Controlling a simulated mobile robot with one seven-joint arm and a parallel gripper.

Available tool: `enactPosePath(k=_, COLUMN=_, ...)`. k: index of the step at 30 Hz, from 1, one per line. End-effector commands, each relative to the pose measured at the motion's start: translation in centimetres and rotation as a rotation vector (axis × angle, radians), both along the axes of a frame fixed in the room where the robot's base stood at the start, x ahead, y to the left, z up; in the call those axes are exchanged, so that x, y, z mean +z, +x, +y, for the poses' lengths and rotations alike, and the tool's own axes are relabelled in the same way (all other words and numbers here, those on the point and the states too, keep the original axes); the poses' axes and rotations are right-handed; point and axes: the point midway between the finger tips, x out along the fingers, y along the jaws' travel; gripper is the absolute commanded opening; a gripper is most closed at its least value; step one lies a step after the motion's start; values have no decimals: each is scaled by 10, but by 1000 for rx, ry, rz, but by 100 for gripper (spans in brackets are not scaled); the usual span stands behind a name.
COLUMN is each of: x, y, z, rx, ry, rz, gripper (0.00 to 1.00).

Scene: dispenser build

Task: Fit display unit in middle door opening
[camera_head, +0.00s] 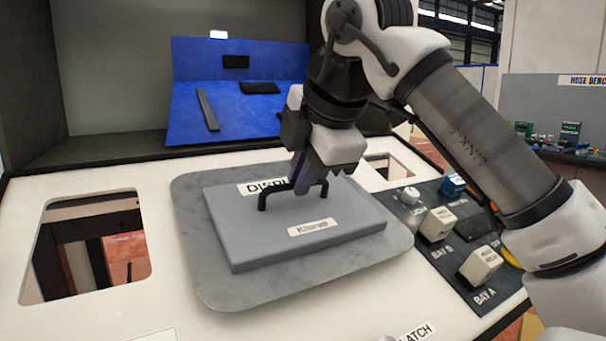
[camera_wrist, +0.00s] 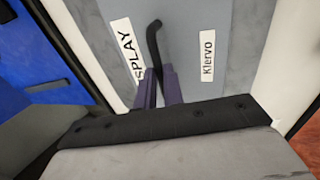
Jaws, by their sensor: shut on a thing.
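The display unit (camera_head: 285,235) is a flat grey slab with a black handle and a label reading "Klervo". It lies over the middle of the white door panel, on or just above a larger rounded grey plate (camera_head: 205,265); I cannot tell whether they touch. My gripper (camera_head: 303,190) is shut on the black handle, its purple fingers around it. The wrist view shows the fingers (camera_wrist: 160,88) at the handle, beside the partly hidden "DISPLAY" label (camera_wrist: 127,50). The middle opening itself does not show; the unit or plate may cover it.
An open cutout (camera_head: 90,255) is at the left of the white panel, and another (camera_head: 385,168) shows partly behind my gripper. A dark control panel (camera_head: 455,240) with switches is at right. A blue tray (camera_head: 235,100) with black parts stands behind.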

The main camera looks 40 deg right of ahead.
Motion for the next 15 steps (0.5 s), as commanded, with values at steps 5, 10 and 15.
enactPosePath(k=5, x=2, y=2, z=1, rx=3, ry=-1, rz=-10, gripper=0)
enactPosePath(k=10, x=4, y=2, z=1, rx=3, ry=-1, rz=-10, gripper=0)
enactPosePath(k=15, x=7, y=0, z=1, rx=2, ry=0, rz=-10, gripper=0)
